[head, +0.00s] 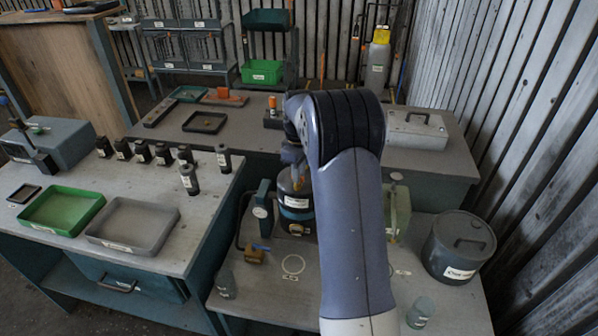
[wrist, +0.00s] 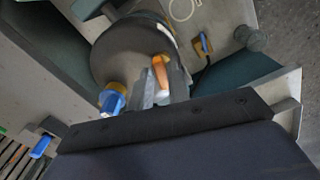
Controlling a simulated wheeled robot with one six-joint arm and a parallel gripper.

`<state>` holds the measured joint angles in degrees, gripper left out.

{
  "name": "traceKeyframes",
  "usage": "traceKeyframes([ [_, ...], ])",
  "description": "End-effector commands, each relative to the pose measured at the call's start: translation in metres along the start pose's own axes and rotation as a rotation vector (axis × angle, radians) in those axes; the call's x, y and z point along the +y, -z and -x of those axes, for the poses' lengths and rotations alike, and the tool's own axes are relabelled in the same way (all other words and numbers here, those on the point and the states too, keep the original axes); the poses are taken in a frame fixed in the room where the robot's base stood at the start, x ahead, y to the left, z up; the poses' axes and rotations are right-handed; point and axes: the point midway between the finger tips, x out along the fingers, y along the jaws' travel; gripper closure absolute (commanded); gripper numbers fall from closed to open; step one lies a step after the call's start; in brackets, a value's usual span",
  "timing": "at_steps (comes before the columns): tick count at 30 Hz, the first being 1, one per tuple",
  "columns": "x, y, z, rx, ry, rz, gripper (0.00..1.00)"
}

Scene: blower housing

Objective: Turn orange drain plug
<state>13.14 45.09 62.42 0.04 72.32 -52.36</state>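An orange plug (wrist: 160,72) with an elongated grip shows in the wrist view against the round end of a dark housing (wrist: 118,48). My gripper (wrist: 163,82) is right at it, with one grey finger on each side of the orange grip. The gap is narrow, and I cannot tell whether the fingers press on it. In the head view the dark housing (head: 293,212) with a white label stands on the front bench, a small orange spot (head: 298,184) showing on it. My arm hides much of that area, and the fingertips are not clear there.
A blue knob (wrist: 112,101) sits close left of my fingers. A blue-handled valve (wrist: 204,43) also shows on the bench. A green frame (head: 397,212) and a lidded grey canister (head: 459,247) stand to the right, with a green gauge stand (head: 262,212) left of the housing.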

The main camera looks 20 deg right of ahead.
Motion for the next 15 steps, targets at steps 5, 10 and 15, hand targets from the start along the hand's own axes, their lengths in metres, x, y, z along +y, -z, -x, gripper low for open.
traceKeyframes([
  [5,-0.0003,-0.0003,-0.0004,-0.001,0.001,0.000,0.68],
  [10,-0.0004,-0.0005,-0.0006,-0.002,0.002,0.000,0.67],
  [15,0.0001,-0.0001,0.0053,-0.001,0.000,0.000,0.67],
])
